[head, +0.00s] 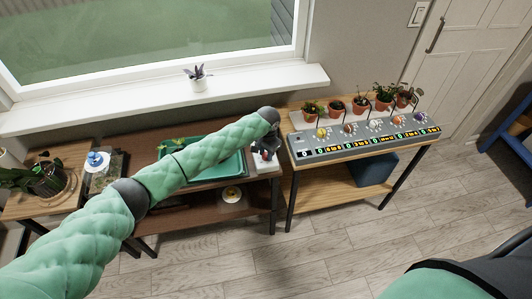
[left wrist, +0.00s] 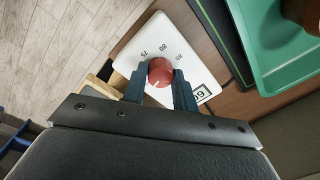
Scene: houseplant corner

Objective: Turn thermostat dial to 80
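The thermostat is a white plate (left wrist: 132,58) with a round red dial (left wrist: 160,70). The numbers 75, 80 and 85 run around the dial's far side in the left wrist view, and a small display (left wrist: 202,94) sits beside it. I cannot tell clearly which number the dial points to. My left gripper (left wrist: 160,76) has its dark fingers on both sides of the dial, seemingly touching it. In the head view my left gripper (head: 265,152) is over the right end of the brown table, partly covering the thermostat. My right gripper is not in view.
A green tray (head: 236,166) lies on the brown table, left of the thermostat. A grey panel (head: 365,141) with colored knobs and several potted plants stands on the wooden table to the right. A window sill (head: 150,107) with a small plant runs behind. The floor (head: 440,200) in front is clear.

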